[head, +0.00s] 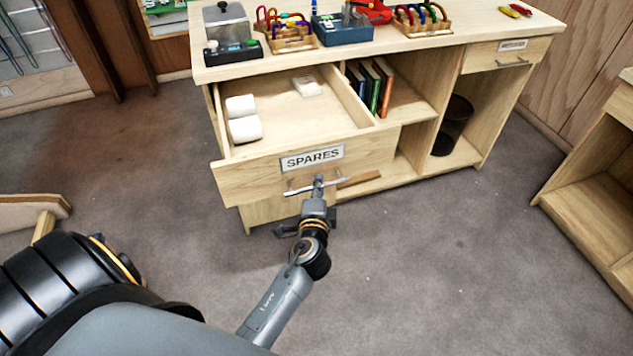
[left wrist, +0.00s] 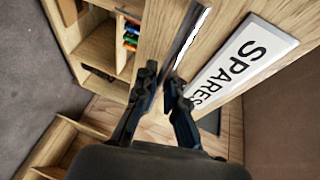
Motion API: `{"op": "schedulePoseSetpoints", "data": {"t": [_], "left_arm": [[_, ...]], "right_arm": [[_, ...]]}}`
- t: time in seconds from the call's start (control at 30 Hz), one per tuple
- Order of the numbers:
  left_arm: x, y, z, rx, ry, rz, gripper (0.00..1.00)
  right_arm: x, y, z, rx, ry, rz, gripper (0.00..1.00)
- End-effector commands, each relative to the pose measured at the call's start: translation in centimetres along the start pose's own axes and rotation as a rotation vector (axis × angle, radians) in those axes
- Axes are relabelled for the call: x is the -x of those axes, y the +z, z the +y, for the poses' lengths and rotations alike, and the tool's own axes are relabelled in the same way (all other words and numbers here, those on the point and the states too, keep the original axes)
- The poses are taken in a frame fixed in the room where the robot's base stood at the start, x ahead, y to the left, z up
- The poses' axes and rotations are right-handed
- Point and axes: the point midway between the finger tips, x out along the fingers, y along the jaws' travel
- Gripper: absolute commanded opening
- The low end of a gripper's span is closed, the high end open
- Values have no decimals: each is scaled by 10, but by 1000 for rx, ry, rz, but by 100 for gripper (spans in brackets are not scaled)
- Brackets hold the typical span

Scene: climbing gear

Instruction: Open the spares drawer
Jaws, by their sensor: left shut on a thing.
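The spares drawer (head: 240,178) is pulled well out from the upper left of the wooden workbench. Its front bears a white SPARES label (head: 312,158), which also shows in the left wrist view (left wrist: 243,62). White rolls (head: 243,118) and a small pale item (head: 307,86) lie inside. My left gripper (head: 318,183) is shut on the drawer's metal bar handle (head: 298,190), below the label. In the left wrist view the handle (left wrist: 190,35) runs between the fingers (left wrist: 160,95). My right gripper is not in view.
The workbench top (head: 380,50) holds a clear-lidded box (head: 227,25), racks of coloured carabiners (head: 288,30) and a blue bin (head: 342,30). Books (head: 370,85) and a dark bin (head: 453,125) stand on its shelves. Another wooden unit (head: 600,180) is at the right. Grey floor (head: 430,260) is clear in front.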

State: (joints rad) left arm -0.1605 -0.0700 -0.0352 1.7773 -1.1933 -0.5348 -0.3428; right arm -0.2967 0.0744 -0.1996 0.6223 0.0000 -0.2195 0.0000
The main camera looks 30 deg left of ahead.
Motion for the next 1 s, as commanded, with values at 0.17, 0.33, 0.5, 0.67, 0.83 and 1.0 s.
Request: {"op": "schedulePoseSetpoints", "data": {"t": [0.17, 0.33, 0.5, 0.67, 0.83, 1.0], "left_arm": [[0, 0, 0, 0, 1, -1, 0], [0, 0, 0, 0, 1, 0, 20], [0, 0, 0, 0, 0, 0, 34], [0, 0, 0, 0, 0, 0, 34], [12, 0, 1, 1, 3, 1, 34], [42, 0, 2, 2, 4, 0, 34]], "right_arm": [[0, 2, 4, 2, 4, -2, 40], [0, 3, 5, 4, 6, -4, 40], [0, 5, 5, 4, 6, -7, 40], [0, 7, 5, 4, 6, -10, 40], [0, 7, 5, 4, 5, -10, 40], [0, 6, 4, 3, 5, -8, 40]]}}
